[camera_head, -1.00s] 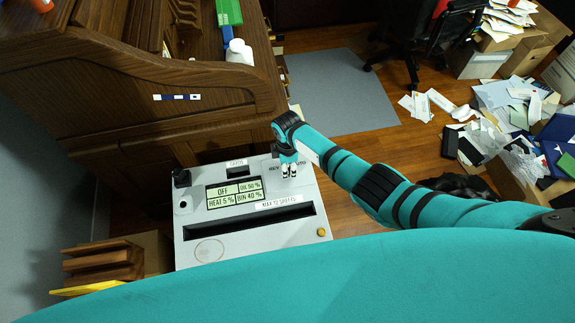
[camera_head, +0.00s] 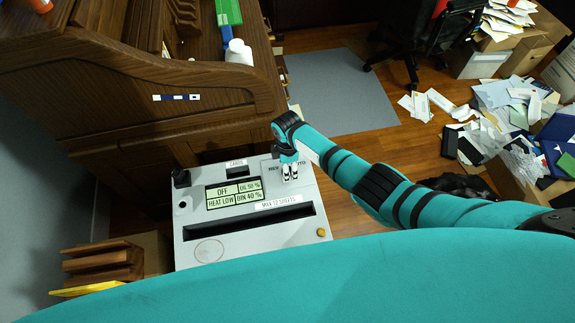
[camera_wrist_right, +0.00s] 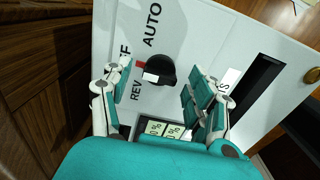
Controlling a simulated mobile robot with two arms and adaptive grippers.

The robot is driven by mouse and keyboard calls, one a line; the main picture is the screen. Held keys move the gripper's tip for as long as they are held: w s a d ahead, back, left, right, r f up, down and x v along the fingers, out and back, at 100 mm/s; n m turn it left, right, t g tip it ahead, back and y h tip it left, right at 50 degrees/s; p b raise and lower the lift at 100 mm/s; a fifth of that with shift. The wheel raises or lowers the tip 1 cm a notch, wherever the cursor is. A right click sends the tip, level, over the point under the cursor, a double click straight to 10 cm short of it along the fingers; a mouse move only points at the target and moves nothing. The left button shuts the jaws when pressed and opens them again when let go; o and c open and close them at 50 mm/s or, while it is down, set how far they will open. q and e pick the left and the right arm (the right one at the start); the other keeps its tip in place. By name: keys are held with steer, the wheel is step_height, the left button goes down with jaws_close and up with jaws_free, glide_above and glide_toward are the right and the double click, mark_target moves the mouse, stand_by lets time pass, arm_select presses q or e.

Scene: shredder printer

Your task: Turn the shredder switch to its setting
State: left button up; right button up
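The shredder (camera_head: 250,225) is a light grey box with a long dark slot; its display (camera_head: 234,192) reads OFF, HEAT LOW and BIN 40 %. The shredder switch (camera_wrist_right: 161,69) is a round black knob with a white mark at its left side, among labels AUTO, REV and a partly hidden one ending in F. My right gripper (camera_head: 290,172) is over the switch in the head view and hides it there. In the right wrist view the right gripper (camera_wrist_right: 160,88) is open, one finger on each side of the knob, with visible gaps. My left gripper is not in view.
A wooden roll-top desk (camera_head: 150,110) stands behind the shredder. A stack of brown trays (camera_head: 103,262) is at its left. Papers and boxes (camera_head: 515,130) clutter the floor at right. The floor right of the shredder is fairly clear.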

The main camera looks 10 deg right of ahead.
step_height(320, 180, up, 12)
stand_by(0.7)
steer(key=shift+s, duration=0.1)
stand_by(0.4)
